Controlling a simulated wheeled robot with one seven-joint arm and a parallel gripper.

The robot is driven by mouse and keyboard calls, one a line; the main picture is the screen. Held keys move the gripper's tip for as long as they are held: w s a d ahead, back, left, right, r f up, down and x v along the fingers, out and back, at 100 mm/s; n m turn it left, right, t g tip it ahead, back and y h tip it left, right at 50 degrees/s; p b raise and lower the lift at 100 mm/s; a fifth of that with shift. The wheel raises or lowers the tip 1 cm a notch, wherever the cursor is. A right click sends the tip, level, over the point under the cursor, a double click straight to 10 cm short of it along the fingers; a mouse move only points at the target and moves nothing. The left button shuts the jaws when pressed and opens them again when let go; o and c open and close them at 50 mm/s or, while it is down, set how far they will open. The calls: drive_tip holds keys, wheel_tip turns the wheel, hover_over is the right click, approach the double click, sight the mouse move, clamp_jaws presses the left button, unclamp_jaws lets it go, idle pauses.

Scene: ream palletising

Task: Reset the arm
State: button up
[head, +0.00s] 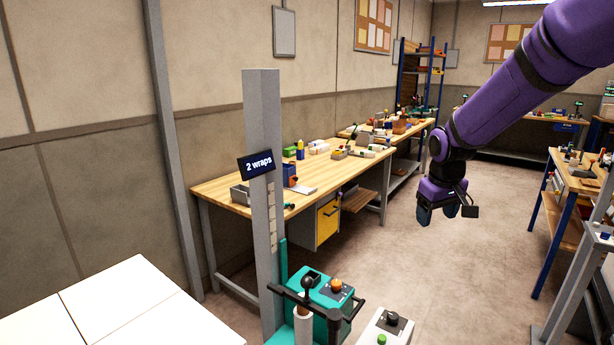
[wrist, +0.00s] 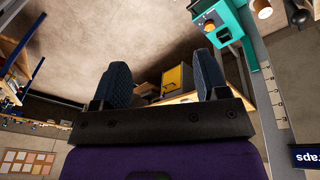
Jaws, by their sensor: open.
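My purple arm reaches in from the upper right of the head view. My gripper (head: 437,215) hangs at its end over the open floor, right of the long workbench, pointing down. In the wrist view my gripper (wrist: 162,88) shows two dark ribbed fingers set wide apart with nothing between them. It is open and empty, and touches nothing that I can see.
A grey post with a "2 wraps" sign (head: 260,163) and a teal machine (head: 330,290) stand at front centre. White stacked blocks (head: 110,310) are at lower left. A wooden workbench (head: 225,187) runs along the wall. Another bench (head: 575,182) is at right. The floor (head: 450,280) between is clear.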

drive_tip(key=s+r+m+t, duration=0.1)
drive_tip(key=s+r, duration=0.7)
drive_tip(key=s, duration=0.1)
drive_tip(key=s+r+m+t, duration=0.1)
drive_tip(key=s+r, duration=0.1)
drive_tip(key=s, duration=1)
drive_tip(key=s+r+m+t, duration=0.1)
drive_tip(key=s+r, duration=0.2)
drive_tip(key=s, duration=0.9)
drive_tip(key=shift+d+y, duration=0.15)
drive_tip(key=shift+y, duration=0.25)
drive_tip(key=shift+w, duration=0.1)
